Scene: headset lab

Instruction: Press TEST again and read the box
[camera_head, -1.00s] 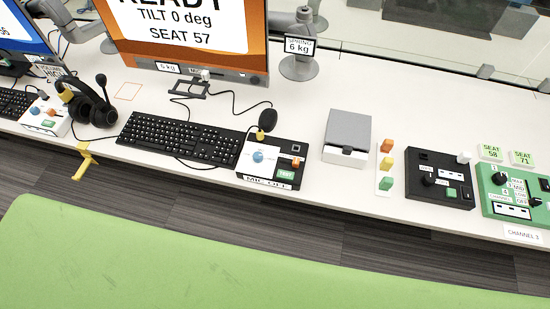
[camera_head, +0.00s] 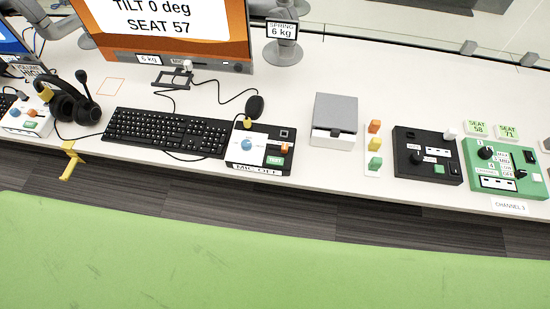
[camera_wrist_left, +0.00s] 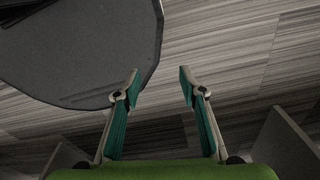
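The green TEST button (camera_head: 274,161) is on a control box (camera_head: 240,166) with a white and black top at the desk's front edge. The box also carries a blue knob (camera_head: 246,144) and an orange switch (camera_head: 284,149), and its front label reads MIC OFF. The monitor (camera_head: 170,50) above shows "TILT 0 deg" and "SEAT 57"; its upper part is cut off. My left gripper (camera_wrist_left: 159,85) is open and empty in the left wrist view, over dark plank flooring. Neither gripper shows in the head view, and my right gripper is in no view.
A keyboard (camera_head: 166,131) lies left of the box, with a headset (camera_head: 72,100) beyond. To the right are a grey-lidded box (camera_head: 335,117), coloured switches (camera_head: 374,145), a black panel (camera_head: 427,155) and a green panel (camera_head: 506,166). A yellow hook (camera_head: 71,164) juts from the desk edge.

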